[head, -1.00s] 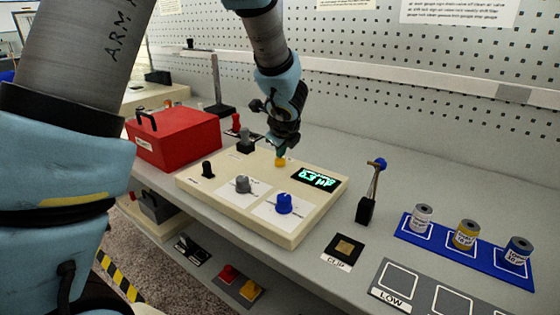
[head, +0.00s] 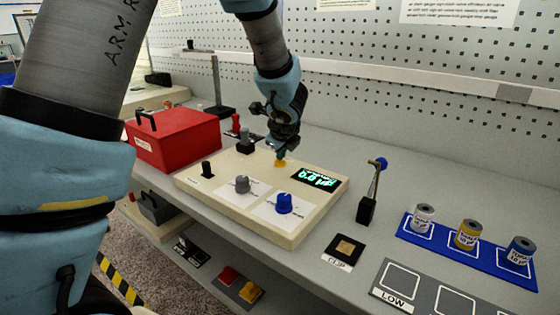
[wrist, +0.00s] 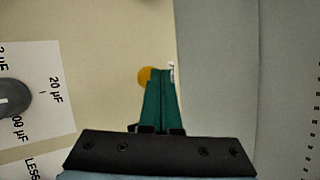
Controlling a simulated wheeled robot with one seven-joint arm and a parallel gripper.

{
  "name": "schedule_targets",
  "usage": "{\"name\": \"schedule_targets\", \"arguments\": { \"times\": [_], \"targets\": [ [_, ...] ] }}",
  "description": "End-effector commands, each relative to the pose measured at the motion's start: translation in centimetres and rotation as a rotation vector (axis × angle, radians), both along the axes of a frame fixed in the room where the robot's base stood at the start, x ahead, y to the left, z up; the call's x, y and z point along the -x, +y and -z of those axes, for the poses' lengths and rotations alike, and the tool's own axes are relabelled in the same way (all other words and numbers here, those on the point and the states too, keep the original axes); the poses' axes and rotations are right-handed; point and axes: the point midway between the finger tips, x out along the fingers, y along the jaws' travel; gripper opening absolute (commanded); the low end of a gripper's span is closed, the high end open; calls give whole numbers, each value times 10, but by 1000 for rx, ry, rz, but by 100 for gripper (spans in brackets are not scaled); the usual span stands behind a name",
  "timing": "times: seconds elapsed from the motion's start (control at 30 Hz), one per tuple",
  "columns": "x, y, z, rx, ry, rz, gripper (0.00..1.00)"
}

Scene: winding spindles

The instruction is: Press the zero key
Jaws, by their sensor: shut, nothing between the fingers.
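The yellow round key (head: 280,163) sits near the back edge of the cream meter panel (head: 222,208). A label beside it is too small to read. My gripper (head: 282,154) points down right at the key, its fingers together and empty. In the wrist view, the closed green fingers (wrist: 160,74) partly cover the yellow key (wrist: 146,76), which shows at their left. I cannot tell for sure whether the tips touch it or how far it is pressed. The lit display (head: 318,179) is to the right of the key; its digits are blurred.
The panel also carries a grey knob (head: 242,184), a blue knob (head: 284,203) and a black switch (head: 207,168). A red box (head: 172,140) stands to the left. A blue-topped lever (head: 370,190) and several spools on a blue tray (head: 408,236) are to the right.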

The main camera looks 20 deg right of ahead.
Motion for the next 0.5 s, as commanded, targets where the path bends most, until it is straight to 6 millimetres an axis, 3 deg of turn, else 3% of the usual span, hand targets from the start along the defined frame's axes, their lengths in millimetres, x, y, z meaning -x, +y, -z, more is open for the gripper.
{"name": "schedule_targets", "arguments": {
  "times": [0.5],
  "targets": [
    [0,0,-18,-1,1,0,0]
  ]
}}
